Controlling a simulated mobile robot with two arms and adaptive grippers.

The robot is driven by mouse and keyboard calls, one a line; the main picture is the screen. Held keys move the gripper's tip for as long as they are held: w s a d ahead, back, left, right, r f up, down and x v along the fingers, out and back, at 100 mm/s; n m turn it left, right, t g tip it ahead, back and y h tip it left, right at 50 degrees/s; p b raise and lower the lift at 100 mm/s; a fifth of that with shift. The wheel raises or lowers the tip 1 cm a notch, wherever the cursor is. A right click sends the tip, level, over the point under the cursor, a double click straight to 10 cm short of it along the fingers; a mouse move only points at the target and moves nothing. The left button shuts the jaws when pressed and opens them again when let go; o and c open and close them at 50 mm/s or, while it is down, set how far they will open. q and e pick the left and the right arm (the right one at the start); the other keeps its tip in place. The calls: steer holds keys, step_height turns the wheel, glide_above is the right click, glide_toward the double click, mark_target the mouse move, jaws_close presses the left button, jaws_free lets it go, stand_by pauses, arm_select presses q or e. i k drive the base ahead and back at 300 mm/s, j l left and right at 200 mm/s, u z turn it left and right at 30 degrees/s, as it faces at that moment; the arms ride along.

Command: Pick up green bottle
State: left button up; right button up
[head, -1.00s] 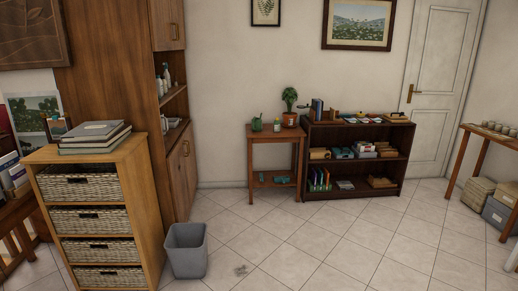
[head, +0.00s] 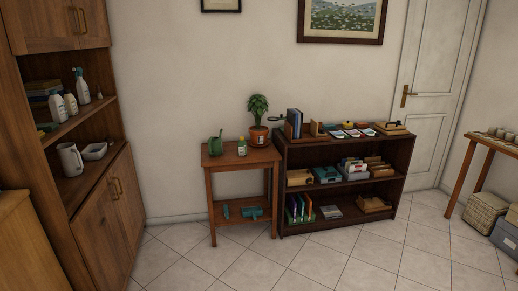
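A small green bottle (head: 242,147) with a pale label stands upright on a small wooden side table (head: 225,161) against the wall. It is between a green watering can (head: 215,146) on its left and a potted plant (head: 258,135) on its right. Neither of my grippers shows in the head view, and nothing is seen touching the bottle.
A low dark bookshelf (head: 342,204) stands right of the side table. A tall wooden cabinet (head: 103,214) with white bottles and a jug stands at the left. The tiled floor (head: 200,268) before the table is clear.

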mark_target(242, 145)
steer(key=i+j, duration=0.1)
steer(key=i, duration=2.25)
